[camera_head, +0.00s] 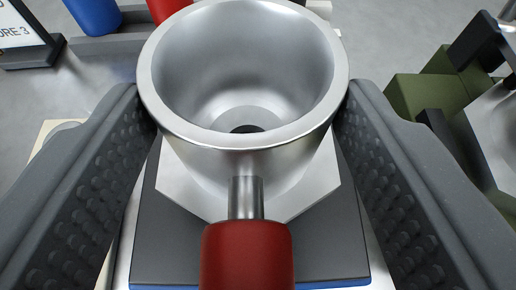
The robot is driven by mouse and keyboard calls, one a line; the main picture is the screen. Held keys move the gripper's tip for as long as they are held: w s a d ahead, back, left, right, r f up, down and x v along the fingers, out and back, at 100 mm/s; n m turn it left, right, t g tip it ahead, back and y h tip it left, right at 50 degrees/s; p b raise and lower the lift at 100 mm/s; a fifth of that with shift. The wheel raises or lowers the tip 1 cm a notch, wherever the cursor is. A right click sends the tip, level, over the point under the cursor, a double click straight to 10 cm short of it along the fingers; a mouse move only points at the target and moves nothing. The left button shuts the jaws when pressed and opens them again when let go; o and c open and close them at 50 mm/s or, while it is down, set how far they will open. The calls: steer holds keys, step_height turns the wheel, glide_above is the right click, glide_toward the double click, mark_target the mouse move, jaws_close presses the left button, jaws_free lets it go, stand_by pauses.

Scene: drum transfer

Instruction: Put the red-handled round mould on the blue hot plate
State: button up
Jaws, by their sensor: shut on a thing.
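The round mould (243,165) is a silver metal cup with a thick rim, a hole in its bottom and a red handle (247,255) pointing toward the camera. My gripper (245,105) is shut on the mould, with a dark studded finger on each side of its wall. Below the mould is the hot plate (165,240), with a dark top and a blue edge along its front. A pale angular base shows under the cup, over the plate. I cannot tell whether the mould touches what is below it.
A green block with black parts (425,95) and a grey metal piece (495,130) stand at the right. A blue cylinder (95,12) and a red one (165,8) are at the back. A white sign (22,28) stands at the far left.

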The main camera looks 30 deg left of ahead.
steer(key=shift+f, duration=1)
steer(key=shift+f, duration=0.1)
steer(key=o, duration=1.4)
steer(key=shift+s+d+r, duration=0.2)
steer(key=shift+s+r, duration=0.2)
steer(key=shift+s, duration=0.05)
steer(key=p+v, duration=0.1)
steer(key=v, duration=1)
steer(key=shift+f, duration=0.15)
